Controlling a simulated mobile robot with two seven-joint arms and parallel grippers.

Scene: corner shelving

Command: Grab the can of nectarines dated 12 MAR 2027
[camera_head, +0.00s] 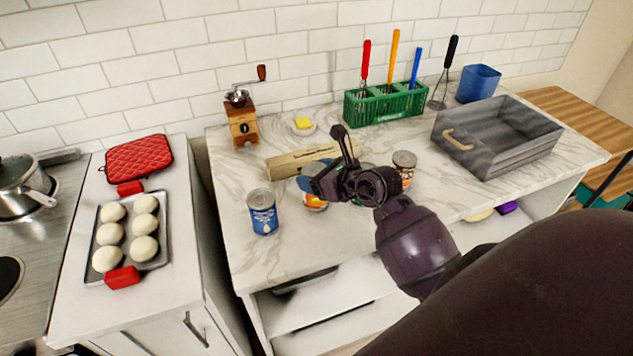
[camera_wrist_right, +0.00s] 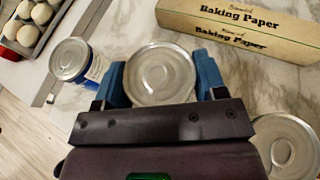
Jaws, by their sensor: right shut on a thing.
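My right gripper (camera_head: 326,181) is shut around a can (camera_head: 315,204) with a white and orange label that stands upright on the marble counter. In the right wrist view its plain metal lid (camera_wrist_right: 160,74) sits between my two blue fingers (camera_wrist_right: 160,86). A blue can (camera_head: 263,213) stands to the left, also seen in the wrist view (camera_wrist_right: 76,60). Another can (camera_head: 404,165) with a partly hidden label stands to the right; in the wrist view a can lid (camera_wrist_right: 287,146) shows at lower right. No date is readable on any can. My left gripper is not in view.
A baking paper box (camera_head: 299,160) lies just behind the held can. A coffee grinder (camera_head: 241,120), yellow item on a dish (camera_head: 303,124), green utensil rack (camera_head: 385,105) and grey crate (camera_head: 497,137) stand farther back. The counter's front left is clear.

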